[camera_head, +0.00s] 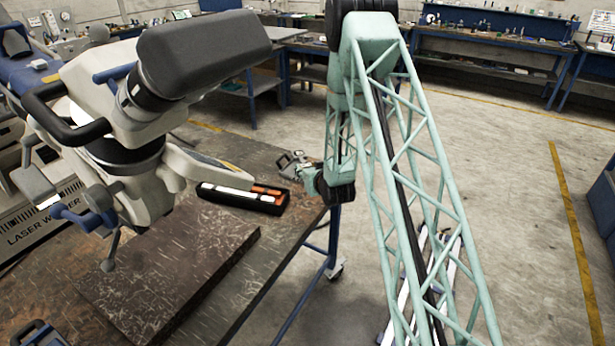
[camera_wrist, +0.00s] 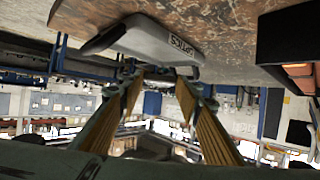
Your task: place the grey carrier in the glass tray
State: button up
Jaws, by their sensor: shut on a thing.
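The grey carrier (camera_wrist: 145,42), a flat grey piece marked "OPTICS", shows at the top of the wrist view, at the edge of the brown tabletop. My gripper (camera_wrist: 165,72) has its yellow-padded fingers converging on the carrier's near edge and is shut on it. In the head view my gripper (camera_head: 303,170) is at the table's right edge, with the small grey carrier (camera_head: 287,160) just left of it. A long dark tray (camera_head: 238,205) with white and orange pieces lies left of the gripper. It also shows in the wrist view (camera_wrist: 275,48). I cannot tell if it is the glass tray.
A large microscope (camera_head: 150,110) stands over the left of the table. A brown slab (camera_head: 165,265) covers the table's front part. Bare tabletop (camera_head: 285,235) lies between slab and right edge. Blue workbenches (camera_head: 480,45) stand at the back.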

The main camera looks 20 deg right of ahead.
jog(key=shift+f, duration=1.75)
jog(key=shift+f+b, duration=0.4)
jog(key=shift+b, duration=0.3)
jog(key=o, duration=0.8)
jog(key=shift+o, duration=0.2)
jog(key=shift+r+p, duration=0.3)
jog(key=shift+p, duration=0.05)
jog(key=shift+r, duration=0.15)
jog(key=shift+p+v, duration=0.4)
jog(key=shift+v, duration=5.65)
